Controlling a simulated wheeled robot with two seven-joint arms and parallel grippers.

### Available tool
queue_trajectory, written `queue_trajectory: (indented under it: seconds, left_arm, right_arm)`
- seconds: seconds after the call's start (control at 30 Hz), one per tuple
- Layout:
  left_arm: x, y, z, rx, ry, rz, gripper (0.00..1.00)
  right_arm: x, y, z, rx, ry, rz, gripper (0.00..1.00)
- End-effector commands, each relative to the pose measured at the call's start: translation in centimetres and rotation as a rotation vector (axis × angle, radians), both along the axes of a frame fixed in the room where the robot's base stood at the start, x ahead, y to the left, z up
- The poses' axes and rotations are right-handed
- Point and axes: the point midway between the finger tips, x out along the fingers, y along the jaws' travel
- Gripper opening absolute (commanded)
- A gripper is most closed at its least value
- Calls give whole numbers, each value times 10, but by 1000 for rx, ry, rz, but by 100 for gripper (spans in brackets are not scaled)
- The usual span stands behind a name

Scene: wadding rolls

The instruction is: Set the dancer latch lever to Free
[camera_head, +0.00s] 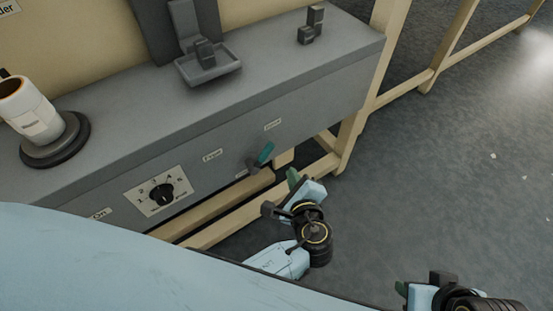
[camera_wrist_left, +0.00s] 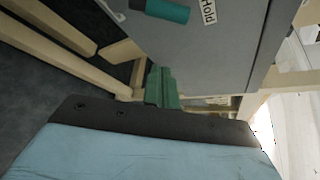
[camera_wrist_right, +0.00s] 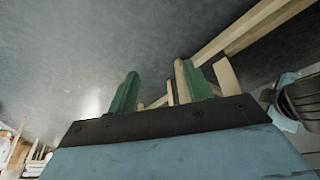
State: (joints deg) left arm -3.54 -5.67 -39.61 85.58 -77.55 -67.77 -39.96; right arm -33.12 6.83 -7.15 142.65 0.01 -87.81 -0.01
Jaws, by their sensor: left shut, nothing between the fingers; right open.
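The dancer latch lever (camera_head: 262,155) has a teal grip and sits on the grey front panel, between a label that looks like Free on its left and a Hold label (camera_head: 272,125) at its upper right. Its grip leans up toward the Hold side. In the left wrist view the teal grip (camera_wrist_left: 167,10) is at the top beside the Hold label (camera_wrist_left: 208,12). My left gripper (camera_head: 292,178) is shut and empty, just below and right of the lever, apart from it. Its green fingers (camera_wrist_left: 161,88) are together. My right gripper (camera_wrist_right: 155,88) is open and empty, over the floor.
A rotary knob (camera_head: 161,194) on a pale plate is left of the lever. A white roll (camera_head: 30,108) on a dark round base, a grey bracket (camera_head: 207,62) and a small dark block (camera_head: 311,26) stand on the ledge. Wooden rails (camera_head: 232,205) run below the panel.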

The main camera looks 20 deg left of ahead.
Motion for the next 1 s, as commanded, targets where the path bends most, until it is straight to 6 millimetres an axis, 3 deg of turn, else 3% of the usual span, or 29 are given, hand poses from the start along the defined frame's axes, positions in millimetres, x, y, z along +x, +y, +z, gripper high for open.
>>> queue_trajectory:
  seconds: [0.27, 0.6, 0.67, 1.0]
  left_arm:
    - [26, 14, -12, 0, -1, -1, 0]
    - [56, 29, -24, 1, 0, -2, 0]
    - [62, 32, -26, 0, 0, -1, 0]
    - [42, 53, -2, -2, 1, -1, 0]
  right_arm:
    - [50, 19, 14, 62, -278, 29, 51]
    - [96, 41, 53, 145, -616, 59, 51]
    - [102, 44, 61, 160, -673, 63, 51]
    - [100, 43, 61, 156, -661, 62, 51]
